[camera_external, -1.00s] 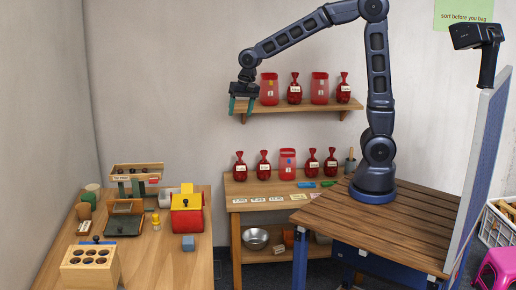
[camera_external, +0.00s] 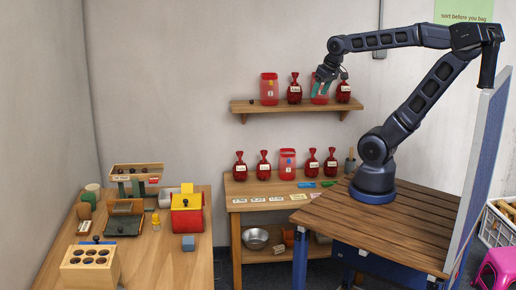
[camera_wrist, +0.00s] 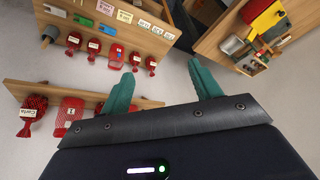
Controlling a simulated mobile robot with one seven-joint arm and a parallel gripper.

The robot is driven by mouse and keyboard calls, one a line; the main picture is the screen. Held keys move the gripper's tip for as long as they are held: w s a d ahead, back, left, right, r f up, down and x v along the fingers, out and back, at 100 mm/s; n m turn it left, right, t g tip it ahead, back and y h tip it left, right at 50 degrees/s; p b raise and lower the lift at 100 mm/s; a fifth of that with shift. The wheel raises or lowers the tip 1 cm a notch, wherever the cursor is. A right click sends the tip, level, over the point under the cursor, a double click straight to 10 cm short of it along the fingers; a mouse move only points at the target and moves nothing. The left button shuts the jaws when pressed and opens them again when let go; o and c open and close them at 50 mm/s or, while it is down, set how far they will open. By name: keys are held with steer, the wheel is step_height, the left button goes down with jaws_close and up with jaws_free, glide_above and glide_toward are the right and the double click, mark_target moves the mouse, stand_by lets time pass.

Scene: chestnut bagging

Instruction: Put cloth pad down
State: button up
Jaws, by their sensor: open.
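My gripper (camera_external: 320,88) hangs in front of the right part of the upper wall shelf, near the red bags. In the wrist view its two teal fingers are spread with nothing between them (camera_wrist: 163,72). I cannot pick out a cloth pad with certainty in either view. A small blue-grey block (camera_external: 188,242) lies on the left table (camera_external: 180,270), far from my gripper; whether it is cloth is too small to tell.
The upper shelf (camera_external: 285,109) holds several red bags and a small dark item (camera_external: 251,102) at its left end. Below, a wooden bench (camera_external: 235,190) carries more red bags and labels. A red-yellow box (camera_external: 187,218) stands on the left table. Open air surrounds my gripper's left.

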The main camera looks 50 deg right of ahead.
steer(key=shift+s+d+f, duration=0.2)
steer(key=shift+s+d, duration=0.2)
steer(key=shift+s, duration=0.3)
steer(key=shift+s+d+f, duration=0.15)
steer(key=shift+s+d, duration=0.2)
steer(key=shift+s, duration=0.35)
